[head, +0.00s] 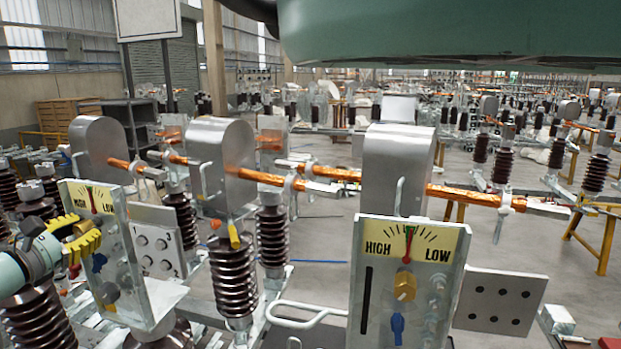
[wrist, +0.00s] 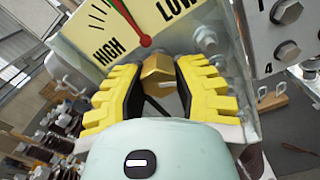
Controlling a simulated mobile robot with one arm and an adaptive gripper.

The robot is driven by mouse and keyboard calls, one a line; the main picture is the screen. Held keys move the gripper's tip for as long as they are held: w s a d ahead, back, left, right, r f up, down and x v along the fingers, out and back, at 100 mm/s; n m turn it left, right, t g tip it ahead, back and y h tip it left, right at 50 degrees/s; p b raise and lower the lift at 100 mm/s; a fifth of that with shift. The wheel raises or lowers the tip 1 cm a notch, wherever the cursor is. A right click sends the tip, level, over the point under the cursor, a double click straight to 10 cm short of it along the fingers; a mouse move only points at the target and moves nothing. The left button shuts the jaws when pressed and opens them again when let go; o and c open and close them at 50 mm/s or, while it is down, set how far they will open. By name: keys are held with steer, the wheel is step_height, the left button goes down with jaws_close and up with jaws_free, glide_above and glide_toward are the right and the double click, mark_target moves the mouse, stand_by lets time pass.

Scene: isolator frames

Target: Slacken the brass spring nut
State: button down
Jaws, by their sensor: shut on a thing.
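The brass nut (wrist: 157,76) is a hexagonal, gold-coloured head below the HIGH–LOW dial (wrist: 130,30) in the wrist view. My gripper (wrist: 160,84) is shut on it, with one yellow ribbed finger on each side. The dial's needle (wrist: 125,16) starts at a red pivot and stands near mid-scale, leaning a little toward HIGH. In the head view, my gripper (head: 86,245) reaches in from the left edge to the left gauge plate (head: 128,285).
A second gauge plate (head: 372,270) stands at the right with its own brass nut (head: 404,285) and blue knob (head: 397,327). Ribbed brown insulators (head: 233,275) and metal hoods (head: 222,160) crowd the frames. Bolt heads (wrist: 208,42) protrude beside my gripper's right finger.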

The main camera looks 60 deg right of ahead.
steer(key=c, duration=0.7)
jaws_free()
steer(key=shift+s+a, duration=0.15)
steer(key=shift+a, duration=0.35)
steer(key=v, duration=1.1)
